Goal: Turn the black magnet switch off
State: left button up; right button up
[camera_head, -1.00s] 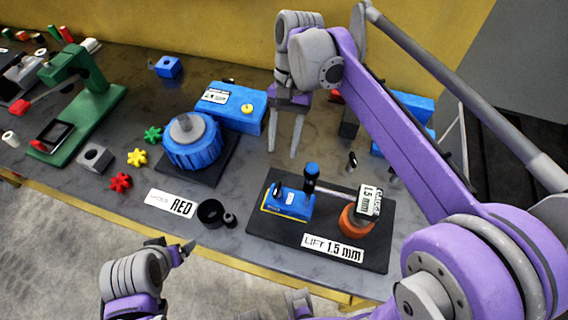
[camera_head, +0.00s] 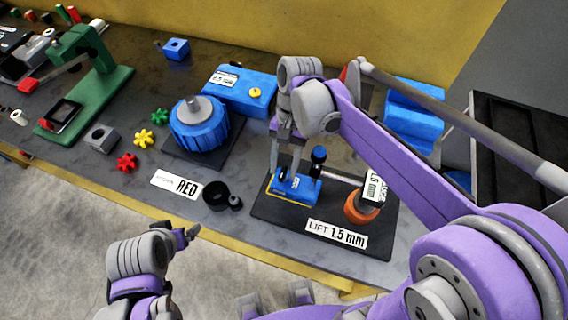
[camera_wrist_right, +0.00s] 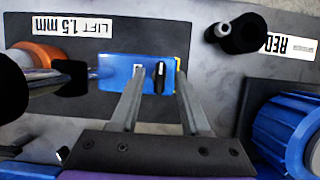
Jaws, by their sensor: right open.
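The blue magnet base (camera_head: 308,190) stands on a black plate (camera_head: 270,212) labelled "LIFT 1.5 mm". Its black switch (camera_wrist_right: 160,77) is a small knob, seen from above in the right wrist view; in the head view my fingers largely cover it. My right gripper (camera_head: 284,170) is open and points down at the base. In the wrist view, the right gripper's fingertips (camera_wrist_right: 159,75) lie on either side of the switch, with gaps to it. I cannot tell how low they reach. My left gripper (camera_head: 188,236) is at the lower left, away from the base; its jaws are unclear.
A dark post with a blue top (camera_head: 318,160) and a rod to an orange part (camera_head: 358,210) stand right beside the base. A black ring (camera_head: 216,194) and the "RED" label (camera_head: 176,184) lie left of the plate. A blue round fixture (camera_head: 199,128) stands behind.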

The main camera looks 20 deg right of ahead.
grip_shut()
dwell(0.5)
jog(key=n+h, duration=0.1)
jog(key=n, duration=0.1)
jog(key=n+g, duration=0.1)
jog(key=n, duration=0.1)
jog(key=shift+a+n+h, duration=0.15)
jog(key=shift+n+h, duration=0.25)
jog(key=n+h+b, duration=0.1)
jog(key=n, duration=0.3)
jog(key=shift+a+n+h, duration=0.1)
jog(key=shift+n+h, duration=0.2)
jog(key=shift+h, duration=0.1)
jog(key=n+h, duration=0.1)
jog(key=n, duration=0.3)
jog(key=shift+a+t+h, duration=0.1)
jog(key=shift+t+h, duration=0.3)
jog(key=shift+n+t+h, duration=0.5)
jog(key=shift+n+t, duration=0.1)
jog(key=shift+n, duration=1.7)
